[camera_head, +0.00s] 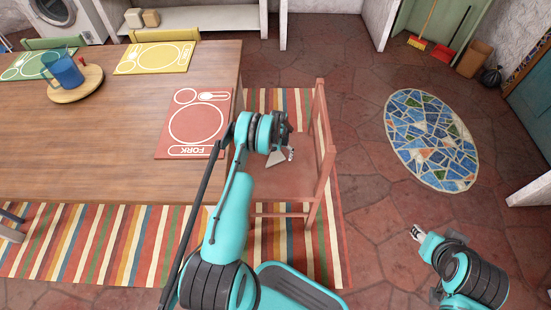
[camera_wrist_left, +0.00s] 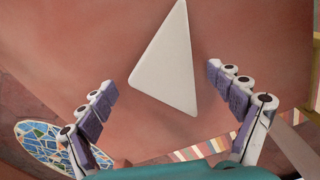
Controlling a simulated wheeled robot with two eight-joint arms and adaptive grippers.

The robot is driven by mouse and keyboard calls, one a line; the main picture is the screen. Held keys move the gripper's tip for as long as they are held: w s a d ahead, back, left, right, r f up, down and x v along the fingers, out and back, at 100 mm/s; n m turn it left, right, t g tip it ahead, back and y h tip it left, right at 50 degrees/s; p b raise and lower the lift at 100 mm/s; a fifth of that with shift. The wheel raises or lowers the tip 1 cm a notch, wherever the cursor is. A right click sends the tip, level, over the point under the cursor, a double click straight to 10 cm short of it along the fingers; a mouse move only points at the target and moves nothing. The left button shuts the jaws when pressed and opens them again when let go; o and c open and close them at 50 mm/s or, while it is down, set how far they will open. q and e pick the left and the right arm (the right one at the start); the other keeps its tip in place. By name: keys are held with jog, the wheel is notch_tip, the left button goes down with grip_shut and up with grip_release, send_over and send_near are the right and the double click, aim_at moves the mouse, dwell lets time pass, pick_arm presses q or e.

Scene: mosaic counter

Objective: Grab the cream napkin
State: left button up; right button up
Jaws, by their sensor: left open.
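The cream napkin is a flat folded triangle lying on the seat of the reddish wooden chair (camera_head: 325,150). In the head view a part of the napkin (camera_head: 276,159) shows beside my left gripper (camera_head: 289,153), which hides the rest. In the left wrist view the napkin (camera_wrist_left: 168,65) lies in front of and between the spread fingers of my left gripper (camera_wrist_left: 160,80). The left gripper is open and empty, with a finger to each side of the napkin. My right gripper (camera_head: 417,233) is at the lower right, over the floor, away from the chair; its opening is unclear.
The wooden table (camera_head: 110,120) is left of the chair, with a red placemat (camera_head: 197,123) near its edge. The chair's backrest stands right of the left gripper. A striped rug (camera_head: 110,243) lies below. The floor around the round mosaic (camera_head: 432,140) is clear.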

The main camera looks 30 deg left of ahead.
pick_arm(q)
jog(key=shift+r, duration=0.1)
jog(key=shift+c, duration=0.4)
jog(key=c, duration=1)
jog(key=shift+o, duration=0.2)
